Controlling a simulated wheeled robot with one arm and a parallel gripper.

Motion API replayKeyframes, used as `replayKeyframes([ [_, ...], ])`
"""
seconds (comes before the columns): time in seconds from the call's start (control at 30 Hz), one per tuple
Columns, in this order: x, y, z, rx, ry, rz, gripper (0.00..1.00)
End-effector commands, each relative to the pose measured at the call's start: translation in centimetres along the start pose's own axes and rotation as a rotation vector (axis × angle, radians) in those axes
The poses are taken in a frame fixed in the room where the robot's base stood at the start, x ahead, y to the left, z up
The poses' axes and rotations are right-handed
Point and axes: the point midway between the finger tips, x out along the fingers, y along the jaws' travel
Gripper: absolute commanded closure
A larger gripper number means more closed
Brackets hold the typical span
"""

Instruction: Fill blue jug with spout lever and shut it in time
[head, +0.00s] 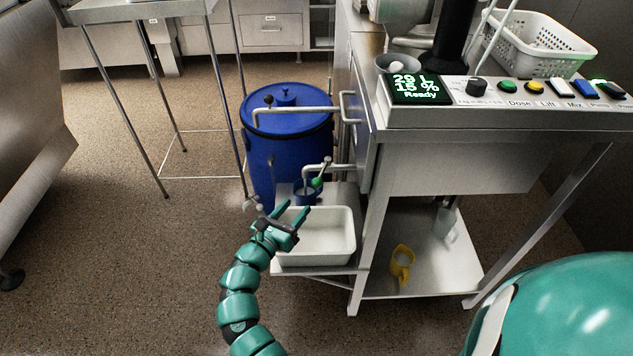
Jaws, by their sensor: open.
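A small blue jug (306,194) stands at the back of the low side shelf, below a metal spout (318,167). The level inside the jug cannot be seen, and no stream is visible. My gripper (293,209) is open and empty, just in front of the jug in the picture, over the left edge of a white tray. Whether a finger touches the jug cannot be told.
The white tray (342,250) fills the shelf front. A large blue drum (285,150) stands behind, under a longer pipe (295,109). The panel display (415,88) reads 29 L, 15 %, Ready. A yellow jug (402,262) is on the lower shelf.

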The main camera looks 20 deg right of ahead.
Motion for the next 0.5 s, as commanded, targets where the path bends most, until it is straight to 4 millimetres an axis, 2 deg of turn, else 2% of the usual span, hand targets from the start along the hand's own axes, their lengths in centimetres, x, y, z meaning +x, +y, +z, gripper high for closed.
replayKeyframes([
  [0.03, 1.2, -0.1, 0.1, 0.000, -0.001, -0.003, 0.52],
  [0.3, 6.5, -0.2, 0.1, -0.002, -0.001, -0.005, 0.52],
  [0.5, 9.8, 0.0, 0.0, -0.004, -0.002, 0.001, 0.52],
])
